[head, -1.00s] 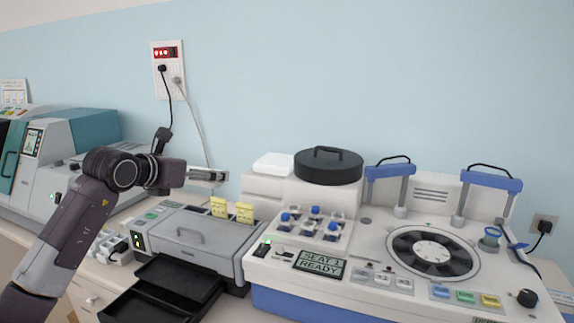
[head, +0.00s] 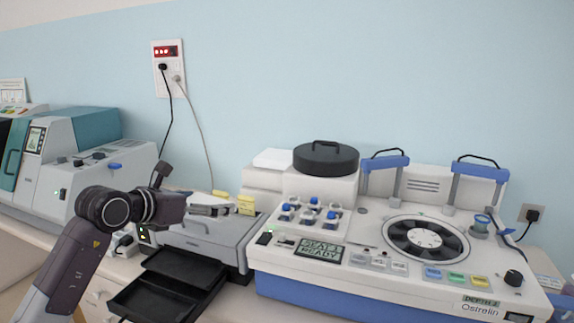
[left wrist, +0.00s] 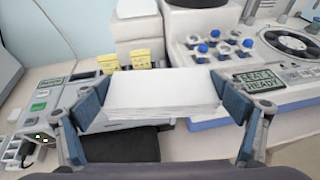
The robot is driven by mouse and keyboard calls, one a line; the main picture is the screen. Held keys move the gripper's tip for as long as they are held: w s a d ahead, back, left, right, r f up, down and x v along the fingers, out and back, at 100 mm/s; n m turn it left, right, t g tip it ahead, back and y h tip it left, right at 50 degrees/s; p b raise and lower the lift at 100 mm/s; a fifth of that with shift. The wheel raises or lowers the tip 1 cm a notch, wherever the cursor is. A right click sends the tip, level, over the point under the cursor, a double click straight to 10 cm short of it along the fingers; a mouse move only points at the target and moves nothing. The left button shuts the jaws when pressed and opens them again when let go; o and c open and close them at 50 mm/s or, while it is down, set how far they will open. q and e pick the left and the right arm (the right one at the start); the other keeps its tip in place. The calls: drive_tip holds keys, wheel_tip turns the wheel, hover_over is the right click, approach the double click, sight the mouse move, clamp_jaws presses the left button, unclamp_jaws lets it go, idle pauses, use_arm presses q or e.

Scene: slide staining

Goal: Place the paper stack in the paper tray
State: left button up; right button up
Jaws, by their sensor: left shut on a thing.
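My left gripper (head: 214,210) is above the grey printer in the head view. In the left wrist view its two blue-padded fingers (left wrist: 162,102) are shut on the white paper stack (left wrist: 162,92), one at each short side, and the stack looks roughly level. In the head view the stack is hard to make out behind the fingers. The black paper tray (head: 134,300) juts from the front of the printer (head: 232,240) and looks empty in its visible part. In the left wrist view the black tray (left wrist: 125,147) shows below the stack, partly covered. My right gripper is not in view.
Yellow tabs (head: 246,204) stand up at the back of the printer, close to my left gripper. A white staining machine (head: 375,264) with a blue base stands right of the printer. A teal and white machine (head: 90,170) stands at the left.

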use_arm(q)
drive_tip(key=s+f+m+g+h, duration=0.1)
drive_tip(key=s+f, duration=0.4)
drive_tip(key=s, duration=0.6)
drive_tip(key=s+f+m+g+h, duration=0.1)
drive_tip(key=s+f, duration=0.4)
drive_tip(key=s, duration=0.5)
drive_tip(key=s+f+m+g+h, duration=0.2)
drive_tip(key=s+f+m, duration=0.1)
drive_tip(key=s, duration=0.8)
drive_tip(key=shift+s+f+h, duration=0.3)
drive_tip(key=shift+s+f, duration=0.05)
drive_tip(key=shift+f, duration=0.55)
